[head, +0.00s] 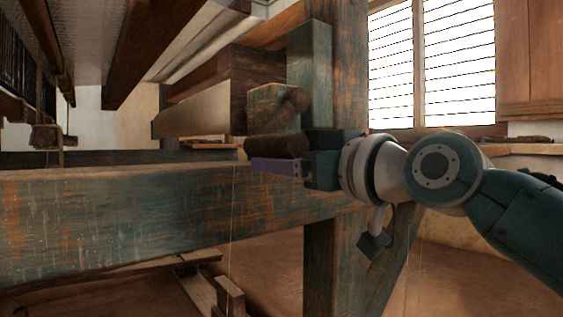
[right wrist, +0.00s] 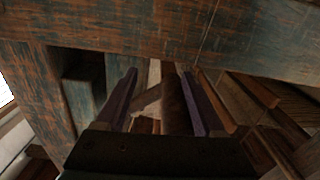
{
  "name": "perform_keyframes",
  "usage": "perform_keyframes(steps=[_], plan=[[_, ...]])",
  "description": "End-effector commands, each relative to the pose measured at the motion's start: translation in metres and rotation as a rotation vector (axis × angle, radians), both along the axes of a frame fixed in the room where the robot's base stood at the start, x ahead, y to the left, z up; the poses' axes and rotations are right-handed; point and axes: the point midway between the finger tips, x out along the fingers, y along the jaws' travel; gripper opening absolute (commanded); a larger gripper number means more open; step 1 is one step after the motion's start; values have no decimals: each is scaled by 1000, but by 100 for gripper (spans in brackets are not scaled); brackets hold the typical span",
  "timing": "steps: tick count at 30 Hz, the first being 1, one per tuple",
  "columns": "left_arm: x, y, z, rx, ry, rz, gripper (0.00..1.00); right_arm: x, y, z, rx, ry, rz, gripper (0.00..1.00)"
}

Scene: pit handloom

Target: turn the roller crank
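The roller crank (head: 295,103) shows as a brown wooden arm with a round knob-like end, beside the upright post. Its brown cylindrical handle (head: 272,147) lies roughly level below it. My right gripper (head: 262,160) reaches in from the right, with one purple finger just below the handle; the other finger is hidden. In the right wrist view, the handle (right wrist: 176,108) lies between the two purple fingers (right wrist: 160,74). It is close to the right finger, with a clear gap to the left one. The gripper looks open around it. My left gripper is not in view.
A thick weathered loom beam (head: 130,215) runs across below the handle. A painted upright post (head: 350,70) stands right behind the gripper. The pale roller (head: 195,110) extends left of the crank. A thin cord (head: 233,220) hangs in front of the beam.

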Motion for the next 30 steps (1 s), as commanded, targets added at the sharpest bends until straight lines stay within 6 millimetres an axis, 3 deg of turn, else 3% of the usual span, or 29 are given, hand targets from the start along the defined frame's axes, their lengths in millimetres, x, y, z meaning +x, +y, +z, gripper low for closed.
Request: perform_keyframes(steps=[8,21,30], plan=[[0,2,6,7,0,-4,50,-5,-4,2,1,1,-1,70],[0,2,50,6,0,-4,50,-67,-49,3,-3,2,-1,70],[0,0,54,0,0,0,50,-81,-59,1,1,-1,0,70]])
